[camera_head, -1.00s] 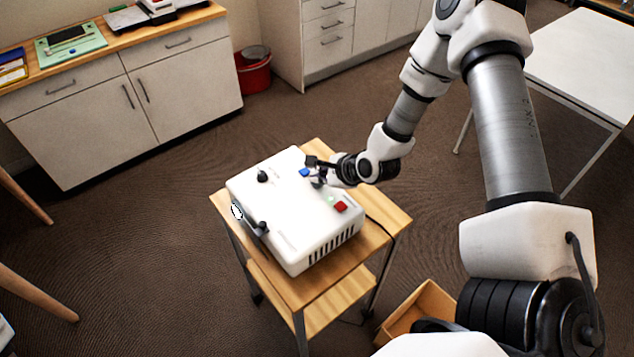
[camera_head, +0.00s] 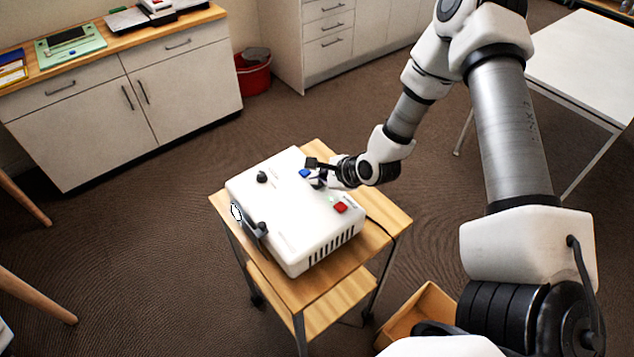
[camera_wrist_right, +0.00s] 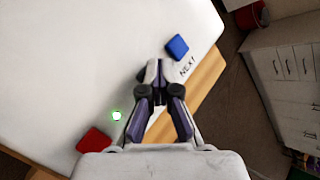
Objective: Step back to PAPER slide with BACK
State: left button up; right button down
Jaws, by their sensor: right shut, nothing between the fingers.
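The white slide projector (camera_head: 290,225) sits on a small wooden cart. Its blue button (camera_head: 304,173) shows in the wrist view (camera_wrist_right: 177,47) with the label NEXT beside it. My right gripper (camera_head: 316,183) is over the projector's top, close to the blue button. In the wrist view its shut, empty fingertips (camera_wrist_right: 152,72) are beside the blue button, not over it. I cannot tell whether they touch the surface. No button marked BACK is visible; the surface under the fingers is hidden. A red button (camera_head: 340,207) and a lit green lamp (camera_wrist_right: 116,115) are nearby. My left gripper is not in view.
The cart's wooden top (camera_head: 387,217) shows around the projector, with a dark cable at the right. An open box (camera_head: 425,310) stands on the floor beside the cart. A white table (camera_head: 585,65) is at the right, cabinets (camera_head: 180,85) and a red bin (camera_head: 254,75) behind.

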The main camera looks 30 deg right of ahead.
aim_at(319, 186)
jog(key=shift+r+p, duration=0.4)
jog(key=shift+r, duration=0.45)
jog(key=shift+r, duration=0.1)
jog(key=shift+r+p, duration=1.7)
jog(key=shift+r, duration=0.75)
jog(key=shift+f, duration=0.1)
